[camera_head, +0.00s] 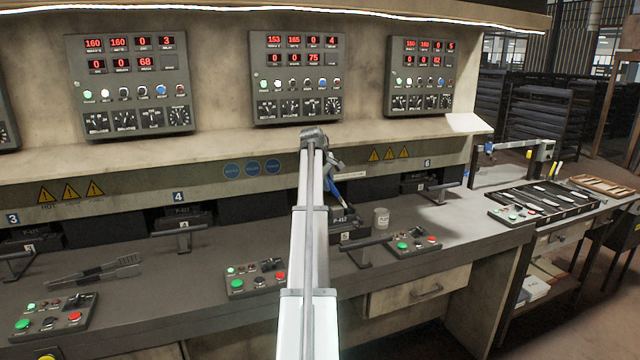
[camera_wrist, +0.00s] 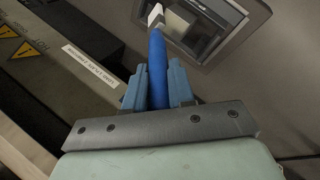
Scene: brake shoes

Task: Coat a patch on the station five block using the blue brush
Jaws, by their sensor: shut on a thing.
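My gripper (camera_wrist: 158,86) is shut on the blue brush (camera_wrist: 157,62), with a blue finger on each side of its handle. The brush's pale tip (camera_wrist: 155,14) points away from me, toward a grey block-like part (camera_wrist: 182,20) in a metal-framed recess; I cannot tell whether they touch. In the head view, my arm reaches to the middle station, and the blue brush (camera_head: 334,190) slants down beside the station five block (camera_head: 340,222), which is dark and labelled. My arm hides part of this station.
A small light can (camera_head: 381,218) stands on the bench right of station five. A control box (camera_head: 255,279) with coloured buttons sits in front. A tool tray (camera_head: 545,205) is at far right.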

